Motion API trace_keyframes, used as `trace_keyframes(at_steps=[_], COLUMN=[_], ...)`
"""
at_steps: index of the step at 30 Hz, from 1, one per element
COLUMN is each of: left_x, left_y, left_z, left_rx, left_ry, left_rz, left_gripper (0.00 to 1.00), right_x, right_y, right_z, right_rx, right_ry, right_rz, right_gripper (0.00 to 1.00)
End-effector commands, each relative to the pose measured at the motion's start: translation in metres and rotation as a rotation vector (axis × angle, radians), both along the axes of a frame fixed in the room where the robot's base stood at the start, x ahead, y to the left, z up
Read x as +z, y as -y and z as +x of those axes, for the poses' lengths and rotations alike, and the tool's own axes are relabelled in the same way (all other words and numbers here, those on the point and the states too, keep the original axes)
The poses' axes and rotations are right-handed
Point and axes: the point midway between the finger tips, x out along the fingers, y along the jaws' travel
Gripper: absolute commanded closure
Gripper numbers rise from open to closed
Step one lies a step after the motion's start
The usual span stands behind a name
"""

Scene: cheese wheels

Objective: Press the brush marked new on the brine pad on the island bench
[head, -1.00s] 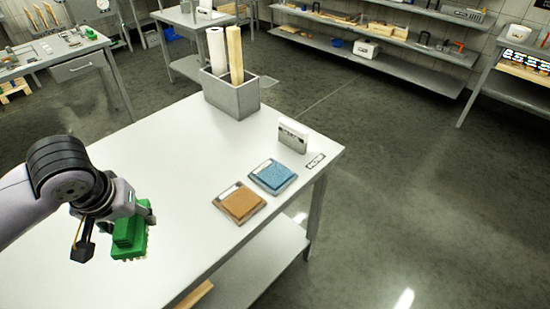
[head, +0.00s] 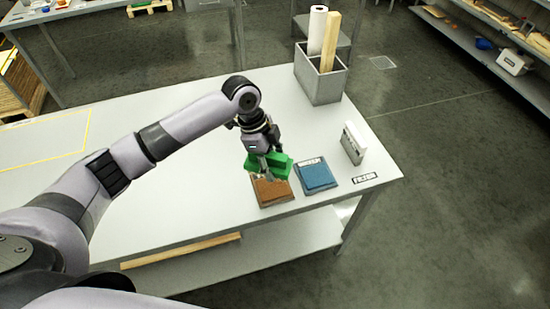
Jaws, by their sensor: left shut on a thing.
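My left gripper (head: 264,158) is shut on a green brush (head: 281,167). It holds the brush over the back part of the brown pad (head: 272,190), and I cannot tell whether the brush touches it. A blue pad (head: 317,175) lies just right of the brown one on the white island bench (head: 200,207). Both pads sit in grey trays with small labels too small to read, so I cannot tell which is the brine pad. No mark on the brush is readable. My right gripper is not in view.
A grey bin (head: 320,84) with a white roll and a wooden piece stands at the back of the bench. A white box (head: 354,143) and a small label plate (head: 365,178) are near the right edge. The bench's left part is clear.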

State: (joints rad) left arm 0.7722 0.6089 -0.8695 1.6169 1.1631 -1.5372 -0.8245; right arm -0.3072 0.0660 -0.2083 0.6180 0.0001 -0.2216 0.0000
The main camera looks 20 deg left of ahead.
Motion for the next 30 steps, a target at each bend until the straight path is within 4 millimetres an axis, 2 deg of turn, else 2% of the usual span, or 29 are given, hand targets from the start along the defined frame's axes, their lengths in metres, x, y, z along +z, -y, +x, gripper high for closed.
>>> trace_keyframes(at_steps=[1,6,11,20,30], left_x=[0.0,-0.011,-0.018,-0.043,-0.073], left_y=[0.003,0.006,0.006,0.006,0.006], left_z=[0.001,0.001,0.001,0.001,0.001], left_rx=[-0.064,-0.223,-0.265,-0.264,-0.264], left_ry=[-0.003,0.002,0.004,0.005,0.006], left_rz=[-0.001,-0.001,0.0,0.001,0.002], left_gripper=[0.75,0.75,0.75,0.75,0.75], right_x=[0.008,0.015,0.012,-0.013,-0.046], right_y=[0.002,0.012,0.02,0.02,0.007], right_z=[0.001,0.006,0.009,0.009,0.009], right_rx=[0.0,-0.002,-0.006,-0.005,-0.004], right_ry=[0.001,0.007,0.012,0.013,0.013], right_rz=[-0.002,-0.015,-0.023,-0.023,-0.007], right_gripper=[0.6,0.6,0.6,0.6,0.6])
